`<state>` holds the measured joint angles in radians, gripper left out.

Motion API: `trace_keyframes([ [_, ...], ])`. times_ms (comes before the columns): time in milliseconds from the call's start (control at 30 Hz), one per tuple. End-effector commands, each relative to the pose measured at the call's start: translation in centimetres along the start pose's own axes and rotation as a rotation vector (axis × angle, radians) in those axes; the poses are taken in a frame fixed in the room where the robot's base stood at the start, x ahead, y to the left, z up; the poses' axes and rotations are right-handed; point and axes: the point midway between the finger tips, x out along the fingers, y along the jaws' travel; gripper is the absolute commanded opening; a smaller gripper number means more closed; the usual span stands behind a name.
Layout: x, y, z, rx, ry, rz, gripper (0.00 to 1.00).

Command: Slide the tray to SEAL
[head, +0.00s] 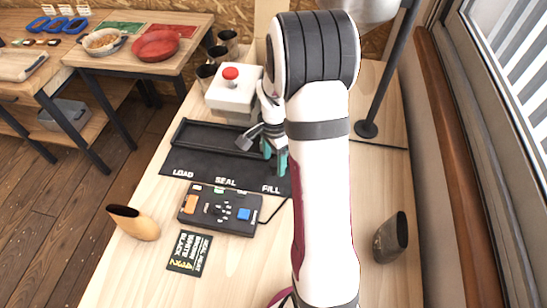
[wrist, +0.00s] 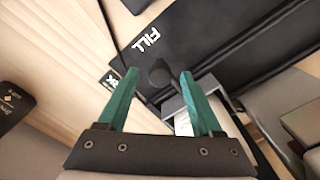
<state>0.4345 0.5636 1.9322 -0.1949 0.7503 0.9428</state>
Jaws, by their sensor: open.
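A black mat (head: 225,176) with the words LOAD, SEAL and FILL lies on the workbench under a long black-rimmed track (head: 190,151). My gripper (head: 275,158) is at the FILL end, fingers pointing down. In the wrist view its two teal fingers (wrist: 158,76) are open. A dark round knob (wrist: 160,73) shows between the fingertips, with no clear sign of contact. It seems to belong to a small grey tray (wrist: 208,88) with something pale inside, partly hidden by the right finger.
A control box (head: 220,211) with a blue button stands in front of the mat, its cable running right. A white box with a red button (head: 231,73) stands behind the track. A tan scoop (head: 134,223), a dark card (head: 189,252) and a dark cup (head: 391,240) are on the bench.

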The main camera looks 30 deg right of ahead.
Motion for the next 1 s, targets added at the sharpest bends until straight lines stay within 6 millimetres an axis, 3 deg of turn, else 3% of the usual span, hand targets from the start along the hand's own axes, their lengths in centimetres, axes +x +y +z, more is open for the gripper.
trace_keyframes([
  [267,0.26,0.0,0.01,0.0,0.0,0.0,0.67],
  [633,0.22,0.0,0.01,0.0,0.0,0.0,0.02],
  [1000,0.19,0.0,0.02,0.0,0.0,0.0,0.0],
])
